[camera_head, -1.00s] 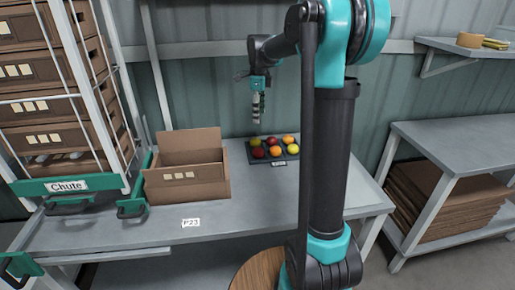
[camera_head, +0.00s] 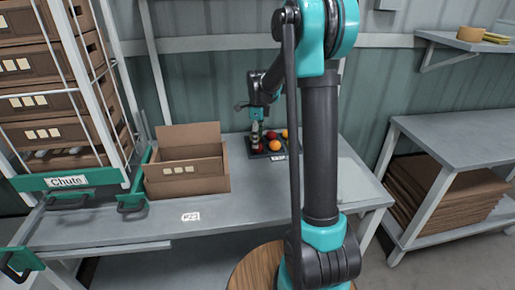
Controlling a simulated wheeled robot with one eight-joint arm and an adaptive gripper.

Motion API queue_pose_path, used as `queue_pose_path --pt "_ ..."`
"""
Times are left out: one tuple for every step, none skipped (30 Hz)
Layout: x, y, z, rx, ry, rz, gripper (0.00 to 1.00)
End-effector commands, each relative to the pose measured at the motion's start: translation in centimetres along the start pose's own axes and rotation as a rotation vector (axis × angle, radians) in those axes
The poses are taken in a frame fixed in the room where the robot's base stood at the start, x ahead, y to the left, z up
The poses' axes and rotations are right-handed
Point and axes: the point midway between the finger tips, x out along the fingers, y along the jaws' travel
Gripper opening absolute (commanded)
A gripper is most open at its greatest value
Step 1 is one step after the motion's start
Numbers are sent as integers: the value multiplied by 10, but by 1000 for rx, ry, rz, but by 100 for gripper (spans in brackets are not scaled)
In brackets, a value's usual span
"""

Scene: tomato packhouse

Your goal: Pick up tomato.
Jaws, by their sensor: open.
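Several tomatoes, red and orange, sit in a dark tray (camera_head: 252,153) on the grey table, right of the cardboard box. A red tomato (camera_head: 271,135) and an orange tomato (camera_head: 275,145) show on its right side. My gripper (camera_head: 256,146) points straight down at the tray's left part, low over the tomatoes there. It is open. It hides most of the left tomatoes, and I cannot tell whether its fingers touch one.
An open cardboard box (camera_head: 187,184) stands left of the tray on the table (camera_head: 240,212). A side bench (camera_head: 465,137) with stacked cardboard stands at the right. The table's front is clear apart from a small label.

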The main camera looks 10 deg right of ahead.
Motion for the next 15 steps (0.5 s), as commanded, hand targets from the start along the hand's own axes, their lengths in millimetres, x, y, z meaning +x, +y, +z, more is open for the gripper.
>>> queue_pose_path --pt "9 0 1 0 0 0 68" --pt "13 0 2 0 0 0 68" --pt "18 -1 1 0 0 0 68" --pt "22 0 1 0 0 0 68" --pt "25 0 1 0 0 0 68" --pt "28 0 1 0 0 0 68" --pt "30 0 1 0 0 0 68" --pt "31 0 1 0 0 0 68" --pt "32 0 1 0 0 0 68" --pt "32 0 1 0 0 0 68" --pt "32 0 1 0 0 0 68" --pt "32 0 1 0 0 0 68" --pt "32 0 1 0 0 0 68" --pt "32 0 1 0 0 0 68" --pt "32 0 1 0 0 0 68"
